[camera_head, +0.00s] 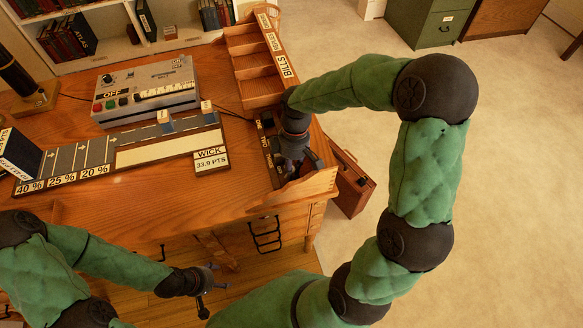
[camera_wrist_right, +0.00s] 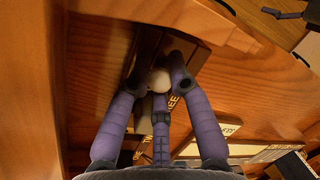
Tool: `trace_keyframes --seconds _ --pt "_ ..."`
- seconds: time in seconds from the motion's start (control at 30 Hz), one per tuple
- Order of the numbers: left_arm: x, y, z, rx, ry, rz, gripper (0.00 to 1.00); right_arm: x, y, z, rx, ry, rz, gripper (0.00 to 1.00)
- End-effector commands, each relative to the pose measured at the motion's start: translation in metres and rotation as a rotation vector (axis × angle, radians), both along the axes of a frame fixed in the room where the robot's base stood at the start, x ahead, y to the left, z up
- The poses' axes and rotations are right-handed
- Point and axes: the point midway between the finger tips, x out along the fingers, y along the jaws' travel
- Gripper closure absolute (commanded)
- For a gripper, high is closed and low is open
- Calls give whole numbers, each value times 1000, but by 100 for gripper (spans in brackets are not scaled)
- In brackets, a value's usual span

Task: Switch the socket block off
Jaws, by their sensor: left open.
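A dark strip that looks like the socket block (camera_head: 267,148), with small white labels, lies along the right edge of the desk. It is partly hidden by my right gripper (camera_head: 292,160), which reaches down over it. In the right wrist view, the fingers of my right gripper (camera_wrist_right: 160,82) come together around a small pale round thing (camera_wrist_right: 159,80) beside a dark, lettered strip. I cannot tell whether they grip it. The block's switch cannot be made out. My left gripper (camera_head: 205,288) is open and empty, below the desk's front edge.
A grey control box (camera_head: 150,88) with an OFF sign and coloured buttons stands at the back left. A wooden compartment tray (camera_head: 252,72) lies behind the strip. A labelled board (camera_head: 170,148) covers the desk's middle.

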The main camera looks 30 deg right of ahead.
Motion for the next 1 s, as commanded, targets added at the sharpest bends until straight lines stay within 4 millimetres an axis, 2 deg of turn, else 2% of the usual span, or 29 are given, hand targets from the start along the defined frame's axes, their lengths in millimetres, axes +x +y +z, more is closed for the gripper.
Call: trace_keyframes --seconds 0.47,1.0 --pt "0 0 8 0 0 0 31 0 4 2 -60 16 5 100" --pt "0 0 39 0 0 0 31 5 23 5 -480 116 9 100"
